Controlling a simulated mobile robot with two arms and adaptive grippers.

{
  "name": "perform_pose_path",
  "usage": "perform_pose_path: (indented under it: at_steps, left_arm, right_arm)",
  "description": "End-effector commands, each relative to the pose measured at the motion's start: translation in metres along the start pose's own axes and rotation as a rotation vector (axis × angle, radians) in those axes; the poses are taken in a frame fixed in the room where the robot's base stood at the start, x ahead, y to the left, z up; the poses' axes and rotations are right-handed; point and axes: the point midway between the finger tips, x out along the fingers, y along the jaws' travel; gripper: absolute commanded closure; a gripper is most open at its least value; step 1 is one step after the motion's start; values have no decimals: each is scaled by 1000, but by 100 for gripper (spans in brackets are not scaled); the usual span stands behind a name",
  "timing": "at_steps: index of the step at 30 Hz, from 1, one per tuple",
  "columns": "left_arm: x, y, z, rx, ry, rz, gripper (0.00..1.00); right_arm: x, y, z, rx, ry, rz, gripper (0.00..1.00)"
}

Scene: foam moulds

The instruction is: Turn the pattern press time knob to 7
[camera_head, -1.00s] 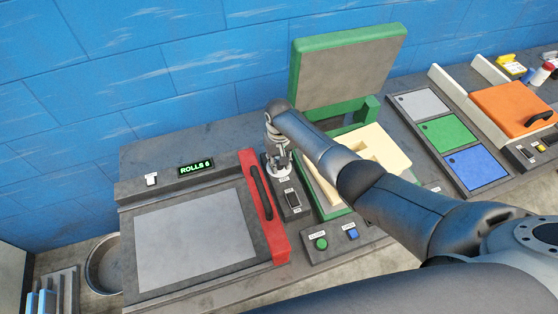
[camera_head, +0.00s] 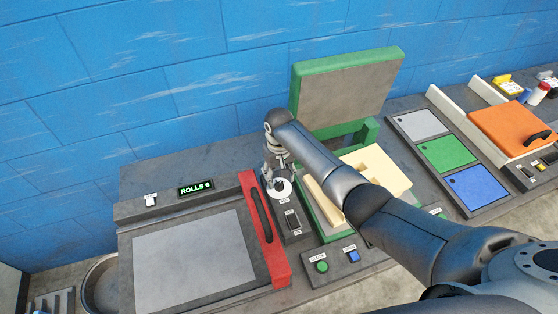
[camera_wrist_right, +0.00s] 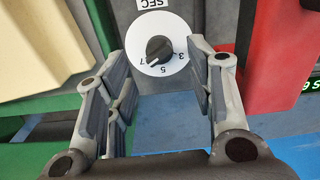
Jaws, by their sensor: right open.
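The time knob is a black pointer knob (camera_wrist_right: 158,48) on a round white dial with 3, 5 and 7 readable in the right wrist view. Its lower-left end appears to point near the 7. In the head view the white dial (camera_head: 279,188) lies between the red-edged machine and the green press (camera_head: 325,84). My right gripper (camera_head: 275,174) is just above the dial, partly covering it. In the right wrist view its open fingers (camera_wrist_right: 158,55) stand on either side of the dial, empty and apart from the knob. My left gripper is not in view.
A black switch (camera_head: 292,219) sits in front of the dial. A red bar (camera_head: 262,240) is close on the left. Cream foam (camera_head: 380,171) lies in the press to the right. Green (camera_head: 321,266) and blue buttons (camera_head: 353,256) are in front. The press lid stands open.

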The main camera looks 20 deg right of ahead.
Motion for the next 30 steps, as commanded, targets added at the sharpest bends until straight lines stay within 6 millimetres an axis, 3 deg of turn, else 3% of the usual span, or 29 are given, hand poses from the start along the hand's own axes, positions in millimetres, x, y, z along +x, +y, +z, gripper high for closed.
perform_pose_path:
  at_steps: [6, 12, 30]
  left_arm:
    - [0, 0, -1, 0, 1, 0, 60]
    - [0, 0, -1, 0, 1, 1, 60]
    - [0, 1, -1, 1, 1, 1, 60]
  right_arm:
    - [-44, 0, -1, 0, 4, 0, 51]
    - [-70, 0, -1, 0, 1, 0, 51]
    - [-77, 0, 0, 0, 0, 0, 51]
